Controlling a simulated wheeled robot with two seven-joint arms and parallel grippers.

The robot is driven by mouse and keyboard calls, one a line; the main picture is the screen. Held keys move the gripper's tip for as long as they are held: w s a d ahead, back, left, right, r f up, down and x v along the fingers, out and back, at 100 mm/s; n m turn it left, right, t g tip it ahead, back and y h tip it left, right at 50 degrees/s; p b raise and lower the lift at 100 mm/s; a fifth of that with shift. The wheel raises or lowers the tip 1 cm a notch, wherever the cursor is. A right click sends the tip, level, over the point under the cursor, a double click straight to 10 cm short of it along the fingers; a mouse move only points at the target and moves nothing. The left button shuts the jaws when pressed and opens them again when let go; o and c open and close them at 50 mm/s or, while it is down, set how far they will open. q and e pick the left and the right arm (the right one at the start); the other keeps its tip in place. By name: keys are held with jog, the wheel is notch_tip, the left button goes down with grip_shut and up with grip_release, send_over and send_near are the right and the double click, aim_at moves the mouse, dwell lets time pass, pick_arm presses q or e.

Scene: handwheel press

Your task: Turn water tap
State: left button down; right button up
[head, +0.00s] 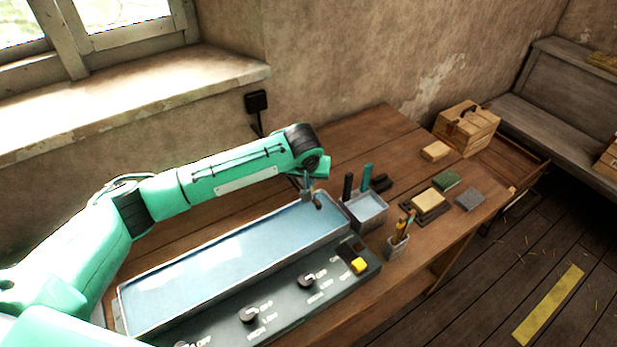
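A long metal basin (235,257) with a pale blue, water-like surface stands on the wooden bench. A small grey-brown fitting (317,202), which looks like the water tap, sits at the basin's far right end. My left gripper (308,184) hangs down at this fitting from the end of my teal arm. It is small and partly hidden by the wrist, so I cannot tell whether the fingers touch the tap or are closed. My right gripper is out of view.
A dark panel with knobs (249,314) and a yellow switch (358,265) runs along the basin's front. Sponge-like blocks (447,180) and a wooden box (466,128) lie farther right.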

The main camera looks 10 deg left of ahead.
pick_arm(q)
jog(key=shift+a+r+m+h+p, duration=0.1)
jog(key=shift+m+h+p, duration=0.2)
jog(key=shift+m+p, duration=0.4)
jog(key=m+h+p, duration=0.1)
jog(key=m+p, duration=0.1)
jog(key=m, duration=0.1)
jog(key=shift+a, duration=0.15)
jog(key=m+h+p, duration=0.1)
jog(key=m, duration=0.1)
jog(key=shift+w+a+m+g, duration=0.1)
jog(key=shift+m+g, duration=0.2)
jog(key=shift+w+m+g+h, duration=0.1)
jog(key=shift+m+g+h, duration=0.3)
jog(key=shift+m, duration=1.1)
jog(key=c, duration=1.5)
grip_release()
